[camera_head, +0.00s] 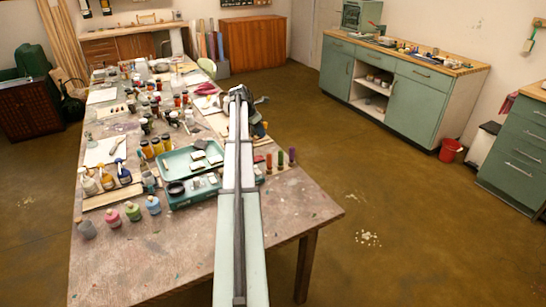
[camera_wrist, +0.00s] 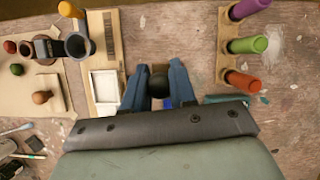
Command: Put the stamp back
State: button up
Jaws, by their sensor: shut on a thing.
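My gripper (camera_wrist: 158,85) shows in the wrist view as two blue fingers on either side of a dark round knob. I take this knob to be the top of the stamp (camera_wrist: 158,82), and the fingers are shut on it. The lower part of the stamp is hidden, so I cannot tell whether it touches the table. In the head view my gripper (camera_head: 257,126) is partly hidden behind my arm, and the stamp cannot be made out there.
In the wrist view, a wooden rack (camera_wrist: 222,48) with purple, green and orange sticks stands at right. A wooden board with a white square pad (camera_wrist: 104,86) lies left. Further left are a dark cup (camera_wrist: 78,45) and round knobs. In the head view, a teal tray (camera_head: 178,163) lies left of my arm.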

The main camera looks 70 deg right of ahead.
jog(key=s+d, duration=0.3)
jog(key=s, duration=0.3)
jog(key=shift+w+f, duration=0.15)
jog(key=shift+f, duration=2.35)
jog(key=shift+w+f, duration=0.1)
jog(key=shift+f, duration=2.4)
jog(key=shift+f, duration=0.1)
jog(key=o, duration=0.8)
jog(key=shift+o, duration=0.2)
jog(key=v, duration=1.2)
